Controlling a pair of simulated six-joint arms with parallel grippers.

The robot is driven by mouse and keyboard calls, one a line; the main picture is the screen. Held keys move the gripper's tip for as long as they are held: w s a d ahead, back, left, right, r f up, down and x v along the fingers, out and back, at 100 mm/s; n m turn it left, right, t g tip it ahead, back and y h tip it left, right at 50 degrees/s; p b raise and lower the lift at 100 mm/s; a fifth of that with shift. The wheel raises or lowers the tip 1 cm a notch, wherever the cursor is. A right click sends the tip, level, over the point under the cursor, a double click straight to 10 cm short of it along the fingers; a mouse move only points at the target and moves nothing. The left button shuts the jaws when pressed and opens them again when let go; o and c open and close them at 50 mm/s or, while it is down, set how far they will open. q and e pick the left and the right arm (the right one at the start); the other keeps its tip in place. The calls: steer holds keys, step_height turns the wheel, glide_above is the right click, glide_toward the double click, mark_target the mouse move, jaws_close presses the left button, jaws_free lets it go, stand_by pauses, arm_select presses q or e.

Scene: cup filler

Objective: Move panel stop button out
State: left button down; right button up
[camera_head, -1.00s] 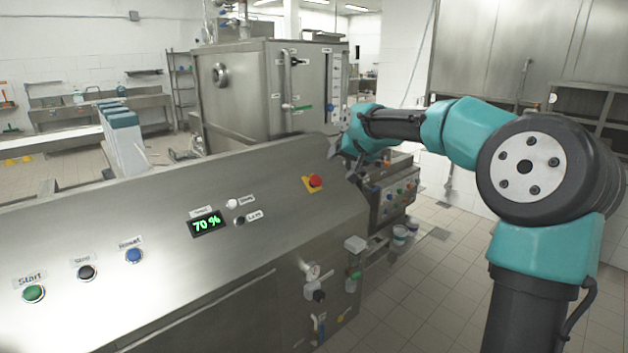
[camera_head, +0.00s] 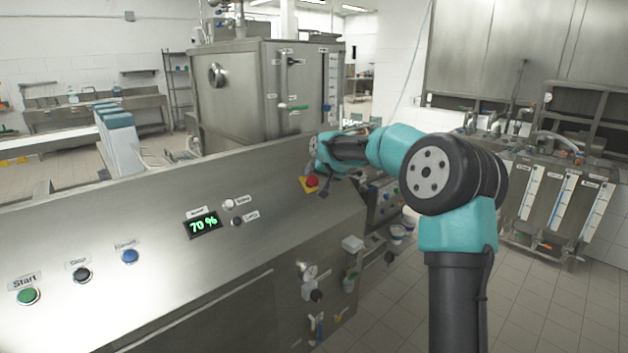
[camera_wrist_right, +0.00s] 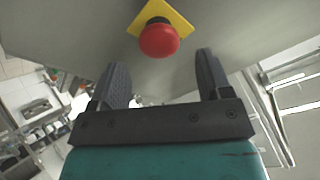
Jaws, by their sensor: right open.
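The red stop button (camera_head: 312,181) sits on a yellow square plate on the sloped steel panel (camera_head: 150,215), near the panel's right end. In the right wrist view the red button (camera_wrist_right: 159,38) stands beyond the fingertips, roughly midway between them, with its yellow plate (camera_wrist_right: 178,17) behind it. My right gripper (camera_head: 322,186) is at the button's right side in the head view. In the right wrist view my right gripper (camera_wrist_right: 161,72) has its two dark fingers apart, with nothing between them. My left gripper is not in view.
The panel also carries a green start button (camera_head: 28,296), a black button (camera_head: 82,275), a blue button (camera_head: 130,256) and a 70 % display (camera_head: 203,224). A steel tank (camera_head: 265,90) stands behind. Valves and a gauge (camera_head: 309,272) stick out below the stop button.

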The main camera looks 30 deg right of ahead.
mark_target(314, 178)
steer(key=shift+x, duration=2.2)
steer(key=c, duration=1.3)
steer(key=shift+s+r, duration=0.3)
steer(key=shift+r, duration=0.1)
steer(key=o, duration=1.3)
steer(key=shift+s+d, duration=0.1)
